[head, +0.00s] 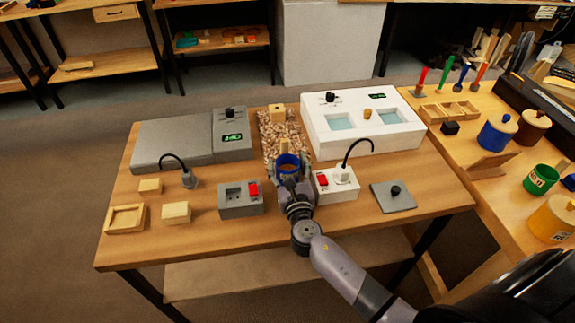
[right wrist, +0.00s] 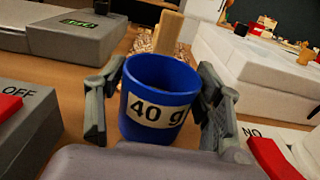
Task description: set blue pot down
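The blue pot (head: 288,168) is open-topped and upright, between the fingers of my right gripper (head: 290,172), near the middle of the bench. In the right wrist view the pot (right wrist: 158,92) shows a white "40 g" label. The fingers of my right gripper (right wrist: 160,108) lie against its two sides, near the rim. The pot's underside is hidden, so I cannot tell whether it touches the bench (head: 235,178). My left gripper is not in view.
Behind the pot lies a speckled board (head: 268,135) with wooden blocks. A grey switch box (head: 238,205) and a white switch box (head: 338,190) flank my gripper. A grey scale (head: 175,145) and a white unit (head: 365,125) stand behind.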

